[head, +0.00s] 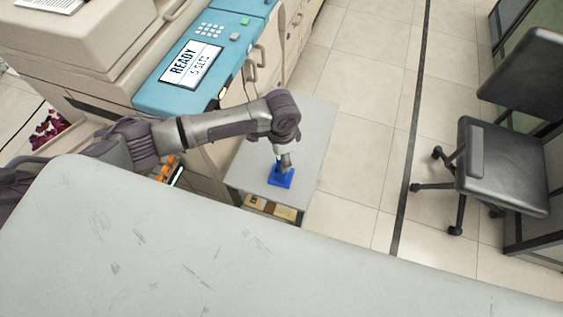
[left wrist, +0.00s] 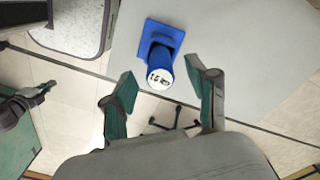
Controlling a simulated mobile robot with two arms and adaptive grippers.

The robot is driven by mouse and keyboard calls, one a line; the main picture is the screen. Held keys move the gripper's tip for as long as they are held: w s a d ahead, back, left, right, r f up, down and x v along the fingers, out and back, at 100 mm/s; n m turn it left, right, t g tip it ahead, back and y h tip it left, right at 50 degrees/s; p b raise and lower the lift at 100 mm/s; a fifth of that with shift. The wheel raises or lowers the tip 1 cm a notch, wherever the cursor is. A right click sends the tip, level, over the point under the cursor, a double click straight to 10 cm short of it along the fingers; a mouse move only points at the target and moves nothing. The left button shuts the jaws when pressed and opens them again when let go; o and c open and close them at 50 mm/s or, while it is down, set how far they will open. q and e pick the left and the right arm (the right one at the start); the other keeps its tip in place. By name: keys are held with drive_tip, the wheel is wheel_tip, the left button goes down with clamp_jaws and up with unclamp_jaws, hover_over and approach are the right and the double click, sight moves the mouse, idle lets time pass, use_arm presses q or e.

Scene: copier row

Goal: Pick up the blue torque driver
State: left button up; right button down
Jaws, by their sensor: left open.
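The blue torque driver (left wrist: 160,62) stands on the grey side table (head: 243,165), its pale printed end facing the left wrist camera. Its lower end is at a square blue base (left wrist: 150,35); I cannot tell whether they are one piece. In the head view only blue (head: 276,182) shows beneath my left gripper (head: 285,166), which hides the rest. In the left wrist view my left gripper (left wrist: 161,70) is open, its teal-padded fingers to either side of the driver's end. What looks like my right gripper (left wrist: 38,95) shows small at the left edge, its jaws unclear.
A scratched grey worktop (head: 150,240) fills the foreground. A copier with a blue panel (head: 180,85) stands at the left, beside the side table. A brown item (head: 270,208) lies under the side table. A black chair (head: 500,165) stands at the right, with open tiled floor between.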

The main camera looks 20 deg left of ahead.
use_arm(q)
drive_tip(key=shift+f, duration=0.75)
clamp_jaws()
drive_tip(key=shift+r, duration=0.15)
wheel_tip(320, 180, up, 10)
drive_tip(key=shift+f+b, duration=0.1)
drive_tip(key=shift+b, duration=0.45)
drive_tip(key=c, duration=0.8)
unclamp_jaws()
drive_tip(key=shift+c, duration=0.2)
clamp_jaws()
